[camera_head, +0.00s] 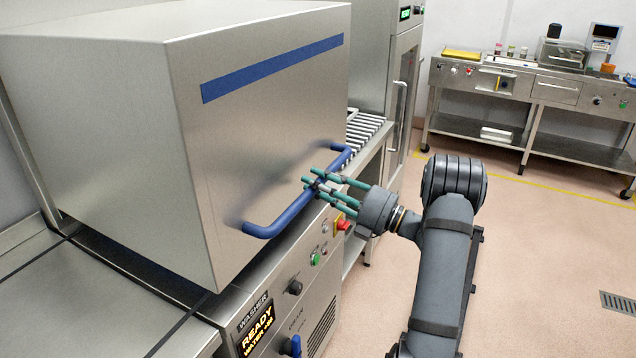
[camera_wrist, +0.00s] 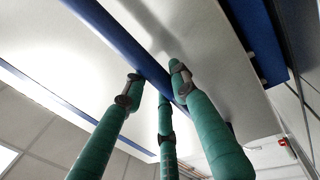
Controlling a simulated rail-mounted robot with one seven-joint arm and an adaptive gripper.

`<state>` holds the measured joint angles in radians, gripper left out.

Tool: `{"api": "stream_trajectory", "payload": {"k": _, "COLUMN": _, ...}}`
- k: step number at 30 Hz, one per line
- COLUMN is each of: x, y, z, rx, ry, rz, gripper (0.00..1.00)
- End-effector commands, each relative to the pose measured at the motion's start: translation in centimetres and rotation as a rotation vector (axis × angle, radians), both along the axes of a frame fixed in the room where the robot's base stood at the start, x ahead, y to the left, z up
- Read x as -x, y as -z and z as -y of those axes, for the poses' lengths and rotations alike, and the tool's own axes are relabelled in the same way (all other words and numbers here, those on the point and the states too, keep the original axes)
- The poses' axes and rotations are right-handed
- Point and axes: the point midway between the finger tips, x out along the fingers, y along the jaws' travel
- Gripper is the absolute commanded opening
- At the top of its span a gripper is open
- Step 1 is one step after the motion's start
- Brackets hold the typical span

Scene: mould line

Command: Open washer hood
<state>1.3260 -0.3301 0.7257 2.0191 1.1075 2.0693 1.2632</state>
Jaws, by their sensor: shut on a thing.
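The washer hood (camera_head: 240,130) is a large steel box with a blue stripe on its front, and it sits down on the washer body (camera_head: 290,290). A blue bar handle (camera_head: 283,222) runs along the lower front of the hood. My gripper (camera_head: 318,186), with green fingers, is shut on the handle right of its middle. In the wrist view the fingers (camera_wrist: 155,85) lie around the blue handle (camera_wrist: 115,40), with the steel hood front (camera_wrist: 175,25) behind. The fingers partly hide the handle there.
The washer panel has a READY display (camera_head: 257,330), knobs and a red-yellow switch (camera_head: 342,224). A roller conveyor (camera_head: 365,130) and a tall steel cabinet (camera_head: 403,70) stand behind. A steel bench (camera_head: 535,90) is at the back right. The floor (camera_head: 540,240) to the right is clear.

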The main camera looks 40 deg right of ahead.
Motion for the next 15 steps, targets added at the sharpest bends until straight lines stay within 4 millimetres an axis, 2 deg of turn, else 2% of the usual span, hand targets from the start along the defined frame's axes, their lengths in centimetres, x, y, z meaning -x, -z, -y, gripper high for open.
{"api": "stream_trajectory", "payload": {"k": 5, "x": -0.1, "y": -3.3, "z": 0.0, "rx": -0.003, "ry": 0.0, "rz": 0.004, "gripper": 0.0}}
{"api": "stream_trajectory", "payload": {"k": 8, "x": -0.2, "y": -6.0, "z": 0.0, "rx": -0.005, "ry": 0.002, "rz": 0.008, "gripper": 0.0}}
{"api": "stream_trajectory", "payload": {"k": 15, "x": -0.2, "y": -14.2, "z": 0.1, "rx": -0.002, "ry": 0.004, "rz": 0.01, "gripper": 0.0}}
